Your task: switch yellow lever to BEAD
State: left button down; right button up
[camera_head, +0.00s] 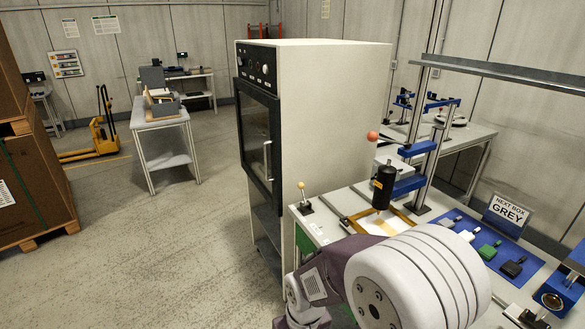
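A small lever with a yellow ball knob (300,185) stands on a dark base near the left end of the white workbench (340,200). Its stem looks close to upright, leaning slightly left. A small label (314,229) lies on the bench top in front of it, too small to read, so I cannot tell which position is BEAD. A large white and purple link of one of my arms (400,275) fills the lower middle, in front of the bench. Neither gripper's fingers show.
A tall cabinet oven (330,110) stands behind and left of the lever. A black cylinder (384,185) on a post is right of it, with a red ball knob (373,136) above. A blue mat (480,235) holds small blocks by a "NEXT BOX GREY" sign (508,212).

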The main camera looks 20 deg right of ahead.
aim_at(301, 185)
jog(key=i+z, duration=0.65)
jog(key=z, duration=0.2)
jog(key=i+j+z, duration=0.2)
jog(key=z, duration=0.2)
jog(key=i+z, duration=0.3)
jog(key=z, duration=0.15)
jog(key=i+j+z, duration=0.15)
jog(key=i+z, duration=0.15)
jog(key=z, duration=0.2)
